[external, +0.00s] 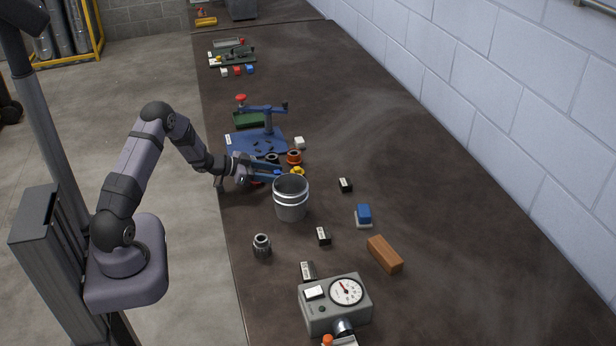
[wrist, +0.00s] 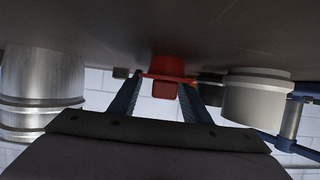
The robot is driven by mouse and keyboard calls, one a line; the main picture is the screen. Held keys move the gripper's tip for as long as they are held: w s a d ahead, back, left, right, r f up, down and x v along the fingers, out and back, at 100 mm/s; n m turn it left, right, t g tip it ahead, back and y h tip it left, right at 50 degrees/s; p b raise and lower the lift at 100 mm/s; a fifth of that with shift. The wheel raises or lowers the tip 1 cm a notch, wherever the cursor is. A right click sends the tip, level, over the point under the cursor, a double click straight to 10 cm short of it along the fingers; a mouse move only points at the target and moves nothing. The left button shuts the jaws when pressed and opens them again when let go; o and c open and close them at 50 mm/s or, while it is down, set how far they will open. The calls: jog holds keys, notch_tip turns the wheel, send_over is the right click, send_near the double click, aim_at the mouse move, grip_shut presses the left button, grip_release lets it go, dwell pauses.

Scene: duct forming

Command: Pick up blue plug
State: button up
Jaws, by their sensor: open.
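My gripper (external: 268,171) is open and low over the bench, just behind the metal duct cylinder (external: 290,200). In the wrist view its two blue fingers (wrist: 160,82) stand apart, with a red plug (wrist: 165,68) showing between and beyond their tips. I cannot tell whether they touch it. The red plug shows partly under the gripper in the external view (external: 257,182). A small blue spot by the fingertips may be the blue plug or a finger; I cannot tell. No blue plug is clear in the wrist view. A yellow plug (external: 298,171) sits just right of the fingertips.
The metal cylinder is also at left in the wrist view (wrist: 40,90). A blue block (external: 364,213) on a pale base, a wooden block (external: 384,254) and a gauge (external: 346,291) are nearer.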

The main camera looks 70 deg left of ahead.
jog(key=shift+c, duration=0.3)
jog(key=c, duration=0.6)
jog(key=shift+c, duration=0.2)
